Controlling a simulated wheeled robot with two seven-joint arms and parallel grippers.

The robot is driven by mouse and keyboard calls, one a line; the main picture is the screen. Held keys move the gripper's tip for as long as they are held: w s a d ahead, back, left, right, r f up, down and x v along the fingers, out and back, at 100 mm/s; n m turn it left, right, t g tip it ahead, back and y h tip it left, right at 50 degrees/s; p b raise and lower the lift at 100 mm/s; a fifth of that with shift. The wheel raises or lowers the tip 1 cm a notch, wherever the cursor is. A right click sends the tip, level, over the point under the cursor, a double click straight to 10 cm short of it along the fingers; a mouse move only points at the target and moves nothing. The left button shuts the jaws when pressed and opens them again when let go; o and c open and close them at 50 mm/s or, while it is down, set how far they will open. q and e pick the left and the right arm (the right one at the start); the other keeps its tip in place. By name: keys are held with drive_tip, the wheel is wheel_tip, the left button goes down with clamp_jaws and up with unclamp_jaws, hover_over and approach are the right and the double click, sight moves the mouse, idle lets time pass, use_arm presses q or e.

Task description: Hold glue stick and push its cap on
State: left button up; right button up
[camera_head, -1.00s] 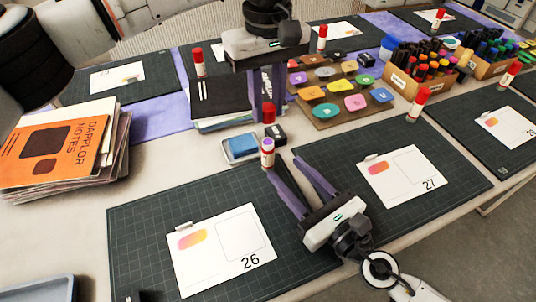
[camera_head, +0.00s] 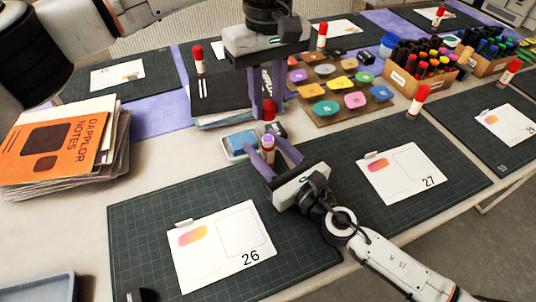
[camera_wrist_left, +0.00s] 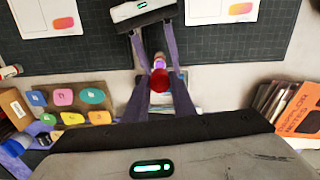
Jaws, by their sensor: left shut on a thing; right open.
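My left gripper (camera_head: 268,116) points down and is shut on the red cap (camera_head: 268,107), holding it above the table. The cap also shows between the left fingers in the left wrist view (camera_wrist_left: 160,80). The glue stick (camera_head: 268,152) stands upright and uncapped, its purple tip just below the cap with a small gap in the head view. My right gripper (camera_head: 270,152) comes from the front, open, with one finger on each side of the stick. It also shows in the left wrist view (camera_wrist_left: 157,58). Finger contact with the stick cannot be told.
A blue pad in a case (camera_head: 238,144) lies just left of the stick, and a small black item (camera_head: 277,130) just behind. A paper stack (camera_head: 60,145) stands at left. Mats with cards 26 (camera_head: 130,240) and 27 (camera_head: 460,190) lie in front. A stamp-pad board (camera_head: 310,118) is behind right.

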drive_tip(key=shift+x, duration=1.3)
clamp_jaws()
